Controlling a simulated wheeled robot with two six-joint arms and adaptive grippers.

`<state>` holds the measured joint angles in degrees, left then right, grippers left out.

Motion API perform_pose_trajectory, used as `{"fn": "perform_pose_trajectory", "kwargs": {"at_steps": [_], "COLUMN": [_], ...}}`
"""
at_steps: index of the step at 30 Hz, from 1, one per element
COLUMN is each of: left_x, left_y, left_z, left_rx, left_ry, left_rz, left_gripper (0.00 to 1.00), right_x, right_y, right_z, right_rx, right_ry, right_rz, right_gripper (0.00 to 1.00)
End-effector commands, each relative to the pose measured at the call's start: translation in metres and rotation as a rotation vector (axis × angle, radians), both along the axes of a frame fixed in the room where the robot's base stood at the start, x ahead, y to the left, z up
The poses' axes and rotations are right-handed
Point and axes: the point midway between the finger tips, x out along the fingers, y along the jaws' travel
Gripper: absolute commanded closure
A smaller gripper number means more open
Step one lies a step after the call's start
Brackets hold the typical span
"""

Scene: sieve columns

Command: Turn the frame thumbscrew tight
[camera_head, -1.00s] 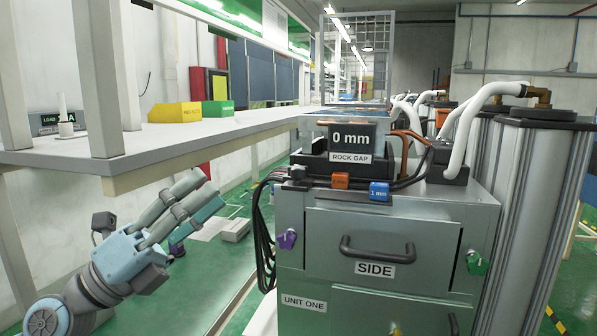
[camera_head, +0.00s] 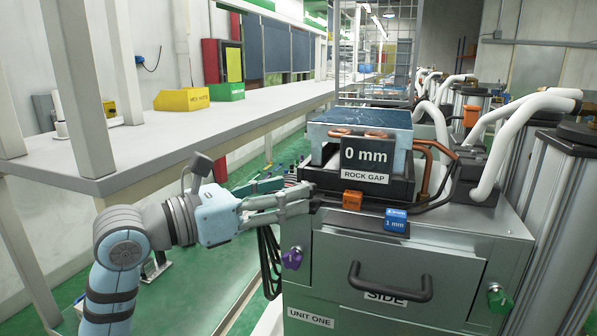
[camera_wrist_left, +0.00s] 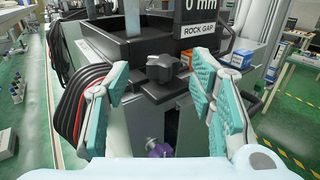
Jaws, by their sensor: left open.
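The frame thumbscrew (camera_wrist_left: 162,68) is a black lobed knob at the near corner of the black frame, under the rock gap display. In the left wrist view it is ahead of and between the fingers of my left gripper (camera_wrist_left: 160,98), which stand wide apart and do not visibly touch it. In the head view my left gripper (camera_head: 298,203) is level and points right at the frame's left corner. There the fingers cover the area of the knob, so I cannot make it out. My right gripper is out of view.
The display (camera_head: 366,158) reads 0 mm. An orange block (camera_head: 352,200) and a blue 1 mm block (camera_head: 396,220) sit along the cabinet's front edge. A purple knob (camera_head: 292,258) is below my gripper and a green knob (camera_head: 499,299) at right. Black cables (camera_wrist_left: 80,97) hang at left.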

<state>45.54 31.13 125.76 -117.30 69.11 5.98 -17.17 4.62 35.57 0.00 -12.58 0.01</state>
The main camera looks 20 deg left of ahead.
Motion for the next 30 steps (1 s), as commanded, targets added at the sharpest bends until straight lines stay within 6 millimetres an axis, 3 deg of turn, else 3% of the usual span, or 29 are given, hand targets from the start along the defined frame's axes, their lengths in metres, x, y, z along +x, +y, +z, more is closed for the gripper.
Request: {"fn": "perform_pose_trajectory", "kwargs": {"at_steps": [6,17,26,30], "left_x": [0.022,0.026,0.026,0.026], "left_y": [-0.018,-0.022,-0.022,-0.022], "left_z": [0.0,-0.002,-0.002,-0.002], "left_rx": [-0.002,0.001,0.001,0.001], "left_ry": [0.001,0.002,0.001,0.002], "left_rz": [-0.001,-0.001,-0.001,-0.005], "left_gripper": [0.5,0.51,0.98,0.98], "right_x": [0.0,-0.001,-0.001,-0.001], "right_y": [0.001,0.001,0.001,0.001], "right_z": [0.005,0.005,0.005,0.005], "right_rx": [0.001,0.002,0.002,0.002], "right_ry": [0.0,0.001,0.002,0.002], "right_rz": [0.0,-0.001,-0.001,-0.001], "right_gripper": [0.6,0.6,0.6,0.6]}}
